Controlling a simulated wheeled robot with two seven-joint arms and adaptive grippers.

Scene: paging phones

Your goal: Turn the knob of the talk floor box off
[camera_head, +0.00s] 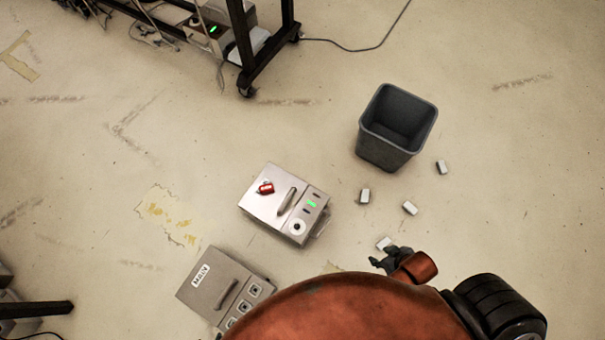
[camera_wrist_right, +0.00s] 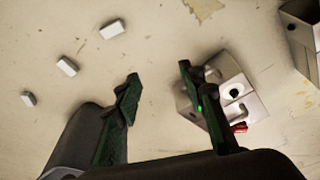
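A silver floor box (camera_head: 262,205) sits on the floor in the middle of the head view. It has a handle, a small red item on top, a lit green indicator and a round dial-like knob (camera_head: 297,227) at its front. I cannot read a "talk" label on it. It also shows in the right wrist view (camera_wrist_right: 246,104), partly behind a finger, with a dark round knob. My right gripper (camera_head: 388,261) is to the right of and nearer than the box in the head view. In the right wrist view its fingers (camera_wrist_right: 159,72) stand apart with nothing between them. My left gripper is not in view.
A second box (camera_head: 205,290) with a white label lies at lower left, partly hidden by my orange arm. A grey bin (camera_head: 372,150) stands at right, with several small white blocks (camera_head: 409,208) nearby. A wheeled black rack (camera_head: 262,55) is at the top.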

